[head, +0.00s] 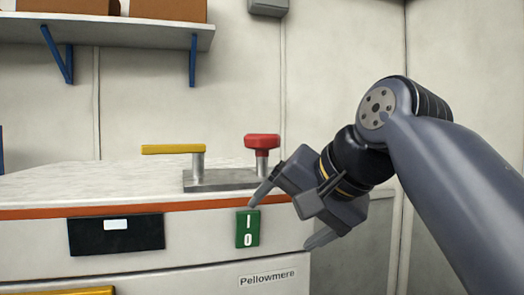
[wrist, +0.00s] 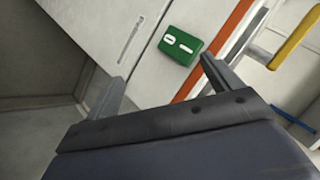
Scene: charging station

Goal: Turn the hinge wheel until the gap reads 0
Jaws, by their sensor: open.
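I cannot make out a thing that is clearly a hinge wheel or a gap readout. A red knob (head: 262,142) stands on a short post on a grey plate (head: 230,182), on top of the white bench. A yellow bar handle (head: 173,149) sits on another post of that plate; a yellow bar also shows in the wrist view (wrist: 297,35). My gripper (head: 288,218) is open and empty in front of the bench's right front corner. In the wrist view a green I/0 block (wrist: 181,45) lies beyond and between the open fingers.
The green block (head: 248,228) is on the bench front, near one fingertip. A black panel (head: 90,237) with a blank white label is left of it, under an orange edge strip (head: 100,211). A shelf (head: 120,32) with boxes hangs above. The benchtop's left part is clear.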

